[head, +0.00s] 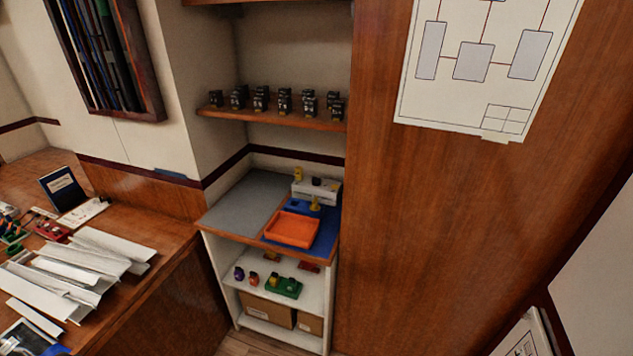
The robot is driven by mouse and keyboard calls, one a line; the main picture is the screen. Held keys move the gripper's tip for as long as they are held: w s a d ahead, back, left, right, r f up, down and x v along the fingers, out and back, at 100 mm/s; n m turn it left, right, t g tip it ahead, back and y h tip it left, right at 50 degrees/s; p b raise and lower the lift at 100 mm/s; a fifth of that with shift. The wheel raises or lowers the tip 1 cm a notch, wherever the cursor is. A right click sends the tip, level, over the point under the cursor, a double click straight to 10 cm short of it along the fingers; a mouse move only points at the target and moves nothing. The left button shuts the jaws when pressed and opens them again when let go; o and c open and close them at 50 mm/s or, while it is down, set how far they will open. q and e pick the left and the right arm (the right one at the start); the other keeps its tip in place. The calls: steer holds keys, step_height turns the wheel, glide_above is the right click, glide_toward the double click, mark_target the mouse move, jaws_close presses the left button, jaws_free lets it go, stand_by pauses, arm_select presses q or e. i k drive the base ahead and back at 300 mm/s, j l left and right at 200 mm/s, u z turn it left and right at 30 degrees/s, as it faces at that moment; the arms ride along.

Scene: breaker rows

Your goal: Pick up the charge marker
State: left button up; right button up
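I cannot tell which thing is the charge marker; nothing in view carries a readable label with that name. Small yellow pieces stand in the alcove: one yellow piece (298,174) is upright at the white holder (328,194), and another yellow piece (315,203) is by the blue mat (327,233). An orange tray (291,230) lies on the counter in front of them and looks empty. Neither of my grippers shows in the head view.
Several black breakers (284,102) line the upper shelf (272,119). A lower shelf (262,280) holds a green tray (284,287) and small coloured items, with cardboard boxes (267,312) below. The grey mat (245,207) is clear.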

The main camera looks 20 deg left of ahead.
mark_target(299, 170)
steer(key=u, duration=1.25)
